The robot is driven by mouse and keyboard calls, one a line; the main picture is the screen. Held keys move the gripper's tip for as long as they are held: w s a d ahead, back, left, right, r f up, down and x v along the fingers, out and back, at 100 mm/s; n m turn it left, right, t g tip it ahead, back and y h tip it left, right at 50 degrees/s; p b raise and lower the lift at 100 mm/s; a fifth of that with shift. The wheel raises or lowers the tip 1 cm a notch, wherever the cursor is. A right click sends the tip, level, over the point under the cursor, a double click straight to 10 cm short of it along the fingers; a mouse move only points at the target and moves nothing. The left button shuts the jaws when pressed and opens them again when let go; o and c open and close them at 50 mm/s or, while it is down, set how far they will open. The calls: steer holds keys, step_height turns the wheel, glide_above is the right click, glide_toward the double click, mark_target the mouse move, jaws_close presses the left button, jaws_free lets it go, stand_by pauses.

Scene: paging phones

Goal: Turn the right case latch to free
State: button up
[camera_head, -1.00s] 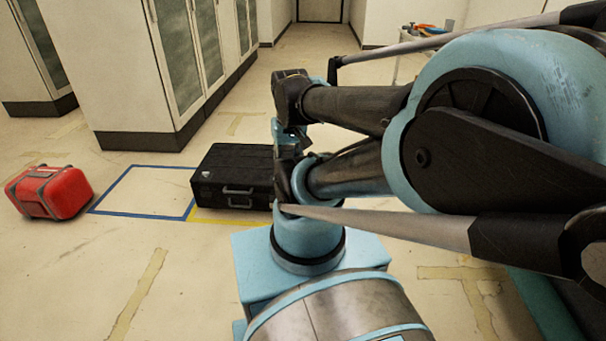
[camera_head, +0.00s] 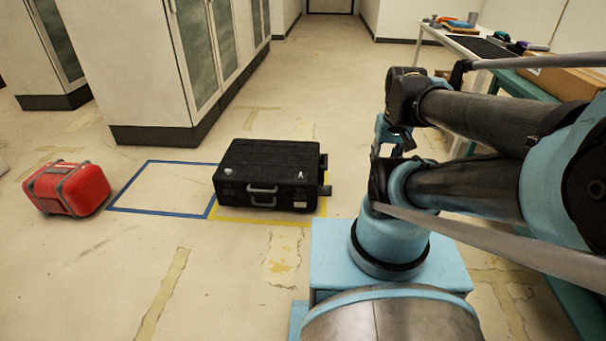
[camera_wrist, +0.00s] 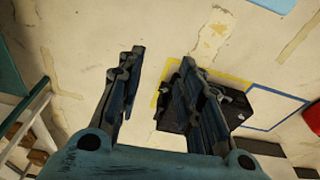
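The black case (camera_head: 268,158) lies flat on the floor with its handled front face toward me. A similar left latch (camera_head: 228,172) sits near the left end. My gripper (camera_wrist: 160,62) is open and empty in the wrist view, its fingers well apart. The case also shows there (camera_wrist: 238,108), beyond the right finger, which hides part of it. In the head view my gripper is mostly hidden by my arm, to the right of the case and apart from it.
A blue taped square (camera_head: 165,190) is bare beside the yellow taped area (camera_head: 255,217) under the case. A red bag (camera_head: 67,188) lies at the left. Cabinets (camera_head: 180,60) stand behind. A table with items (camera_head: 465,45) is at the right. The floor in front is clear.

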steer(key=o, duration=0.5)
steer(key=shift+s+r, duration=0.2)
steer(key=shift+s, duration=0.1)
steer(key=w+a+r+n, duration=0.15)
steer(key=w+r, duration=0.25)
steer(key=w, duration=0.4)
steer(key=w+a+r+n, duration=0.1)
steer(key=w+r+n, duration=0.2)
steer(key=w, duration=0.5)
steer(key=n+g, duration=0.2)
steer(key=n, duration=1.1)
glide_above(301, 173)
step_height(301, 173, down, 36)
steer(key=f, duration=1.6)
steer(key=shift+s+a+f, duration=0.1)
steer(key=shift+s, duration=0.1)
